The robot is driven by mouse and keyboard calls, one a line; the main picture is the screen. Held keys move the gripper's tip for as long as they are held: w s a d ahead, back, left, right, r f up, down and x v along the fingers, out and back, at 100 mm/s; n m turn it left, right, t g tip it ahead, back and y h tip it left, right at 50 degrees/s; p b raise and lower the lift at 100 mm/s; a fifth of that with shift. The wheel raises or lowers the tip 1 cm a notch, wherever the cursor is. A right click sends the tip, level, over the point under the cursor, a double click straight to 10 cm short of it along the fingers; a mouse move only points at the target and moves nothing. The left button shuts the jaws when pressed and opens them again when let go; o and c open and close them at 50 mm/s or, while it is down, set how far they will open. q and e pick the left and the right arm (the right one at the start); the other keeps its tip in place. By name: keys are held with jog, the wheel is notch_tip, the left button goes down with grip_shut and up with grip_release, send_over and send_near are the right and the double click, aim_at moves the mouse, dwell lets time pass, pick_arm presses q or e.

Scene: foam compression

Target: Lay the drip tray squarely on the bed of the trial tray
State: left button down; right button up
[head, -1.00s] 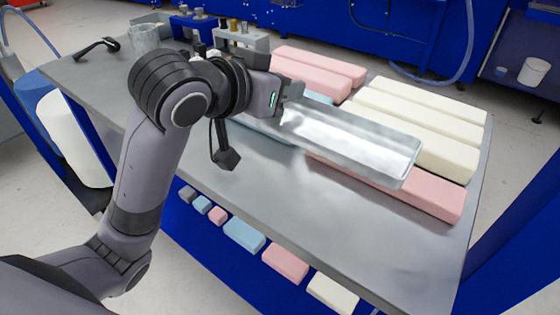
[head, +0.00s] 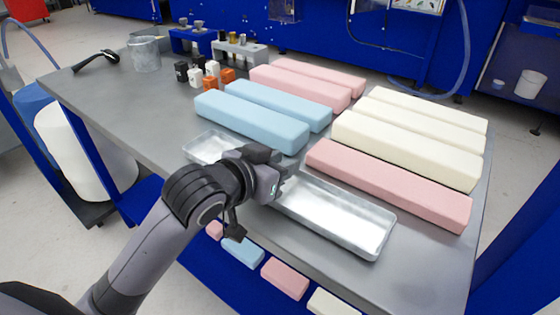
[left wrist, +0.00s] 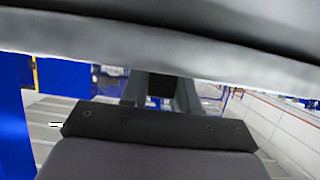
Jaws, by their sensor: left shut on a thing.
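The drip tray (head: 335,208) is a long, shallow, shiny metal tray in front of the foam bars in the head view. Its left end (head: 207,146) shows beyond my arm, and its middle is hidden behind my left gripper (head: 278,182). That gripper is shut on the tray near mid-length. The tray looks about level and close over or on the grey tabletop; I cannot tell whether it touches. In the left wrist view, a grey metallic band, likely the tray (left wrist: 160,58), crosses the top. I cannot make out a separate trial tray. My right gripper is out of view.
A pink bar (head: 390,185) lies just behind the tray, with cream bars (head: 405,150) and blue bars (head: 250,122) further back. Small bottles (head: 205,75), a glass beaker (head: 145,54) and racks stand at the back left. The grey tabletop (head: 430,265) is bare at the front right.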

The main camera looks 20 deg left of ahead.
pick_arm(q)
jog(key=shift+f, duration=0.1)
jog(key=c, duration=0.8)
grip_release()
jog(key=shift+c, duration=0.2)
